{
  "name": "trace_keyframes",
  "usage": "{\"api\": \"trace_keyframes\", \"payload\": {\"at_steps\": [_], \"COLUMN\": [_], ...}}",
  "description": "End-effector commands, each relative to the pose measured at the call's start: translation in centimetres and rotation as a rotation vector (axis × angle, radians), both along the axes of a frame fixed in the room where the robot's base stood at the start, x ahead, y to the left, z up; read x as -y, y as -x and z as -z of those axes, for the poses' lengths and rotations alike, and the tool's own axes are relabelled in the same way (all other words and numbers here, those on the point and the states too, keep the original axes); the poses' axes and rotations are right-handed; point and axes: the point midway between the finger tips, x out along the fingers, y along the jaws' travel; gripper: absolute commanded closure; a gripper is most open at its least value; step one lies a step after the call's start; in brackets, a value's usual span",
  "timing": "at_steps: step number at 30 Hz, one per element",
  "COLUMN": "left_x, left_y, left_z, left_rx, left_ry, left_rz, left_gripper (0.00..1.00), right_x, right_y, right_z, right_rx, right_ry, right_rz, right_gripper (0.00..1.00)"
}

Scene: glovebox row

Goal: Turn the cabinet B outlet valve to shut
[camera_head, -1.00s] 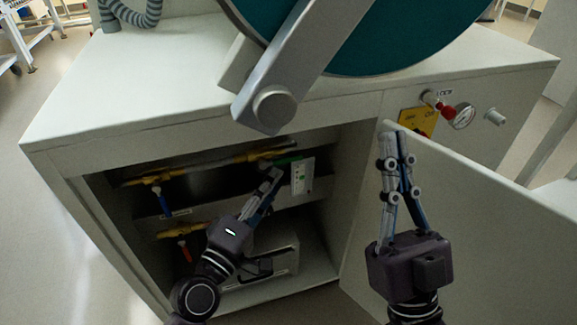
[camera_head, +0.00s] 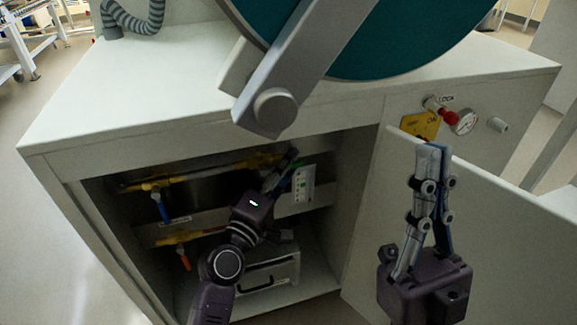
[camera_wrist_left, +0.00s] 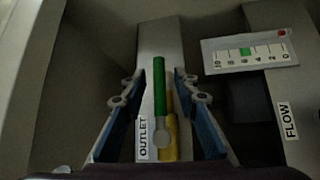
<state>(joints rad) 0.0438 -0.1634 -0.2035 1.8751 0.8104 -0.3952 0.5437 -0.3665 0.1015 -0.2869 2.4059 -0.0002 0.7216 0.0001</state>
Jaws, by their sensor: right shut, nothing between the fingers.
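The outlet valve's green lever (camera_wrist_left: 159,85) lies between the fingers of my left gripper (camera_wrist_left: 160,78) in the left wrist view. Its brass-yellow body (camera_wrist_left: 169,145) is beside the OUTLET label (camera_wrist_left: 142,138). The lever points away from the wrist, roughly along the yellow part. My left gripper (camera_head: 285,165) is open inside the cabinet, one blue finger on each side of the lever, with visible gaps. In the head view the lever is mostly hidden by the fingers. My right gripper (camera_head: 432,150) is shut and empty, upright in front of the open door.
The cabinet door (camera_head: 500,215) stands open on the right. A blue-handled valve (camera_head: 162,208) and an orange-red-handled one (camera_head: 184,258) sit on the left pipes. The flow indicator (camera_wrist_left: 248,52) is close right of the left gripper. A grey box (camera_head: 270,270) stands below.

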Motion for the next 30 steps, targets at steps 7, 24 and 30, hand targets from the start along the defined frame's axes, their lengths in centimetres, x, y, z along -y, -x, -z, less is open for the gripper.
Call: {"api": "trace_keyframes", "payload": {"at_steps": [7,24,30], "left_x": [0.0,0.0,0.0], "left_y": [0.0,-0.1,-0.6], "left_z": [0.0,0.1,0.1], "left_rx": [0.0,-0.003,-0.011], "left_ry": [0.0,-0.007,-0.031], "left_rz": [0.0,0.0,0.001], "left_gripper": [0.99,1.0,1.0], "right_x": [0.0,-0.2,-0.8], "right_y": [0.0,-0.7,-3.8], "right_z": [0.0,0.1,1.5], "right_rx": [-0.001,-0.029,-0.184], "right_ry": [0.0,0.008,0.057], "right_rz": [0.0,0.001,0.009], "right_gripper": [1.0,1.0,1.0]}}
